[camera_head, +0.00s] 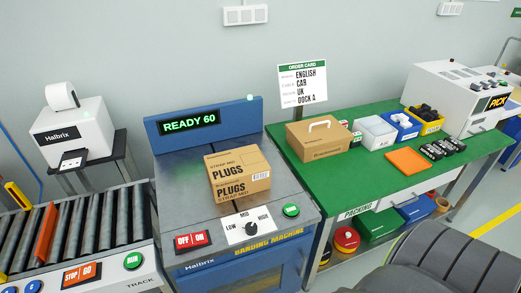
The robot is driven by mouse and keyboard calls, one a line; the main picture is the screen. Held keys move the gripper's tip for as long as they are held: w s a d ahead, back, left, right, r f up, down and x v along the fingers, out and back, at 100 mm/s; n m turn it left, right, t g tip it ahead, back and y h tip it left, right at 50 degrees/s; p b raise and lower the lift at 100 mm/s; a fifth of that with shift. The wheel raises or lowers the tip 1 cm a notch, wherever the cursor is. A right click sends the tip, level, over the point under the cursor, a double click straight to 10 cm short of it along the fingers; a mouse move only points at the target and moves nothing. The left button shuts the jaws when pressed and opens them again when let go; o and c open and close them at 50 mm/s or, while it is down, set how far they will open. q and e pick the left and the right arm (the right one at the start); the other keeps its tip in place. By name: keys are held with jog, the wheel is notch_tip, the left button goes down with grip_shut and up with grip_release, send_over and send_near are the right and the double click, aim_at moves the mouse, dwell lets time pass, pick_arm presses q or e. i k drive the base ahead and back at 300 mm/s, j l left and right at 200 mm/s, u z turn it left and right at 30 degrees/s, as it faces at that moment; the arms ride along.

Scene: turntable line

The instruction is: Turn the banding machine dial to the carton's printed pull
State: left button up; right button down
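The banding machine (193,262) is a blue cabinet with a grey metal top. A cardboard carton (226,165) sits on the top, printed "PLUGS" and "STRAP MID". The dial (251,229) is a black knob on a white plate at the machine's front, marked LOW, MID and HIGH. The knob is too small to tell which mark it points at. A red OFF/ON switch (193,241) is left of the dial and a green button (291,210) is right of it. Neither of my grippers shows.
The green packing table (365,180) at the right holds a brown box (318,143), trays and an order card (302,84). A dark grey ribbed shape fills the lower right.

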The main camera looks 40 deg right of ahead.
aim_at(251, 228)
jog(key=z, duration=1.05)
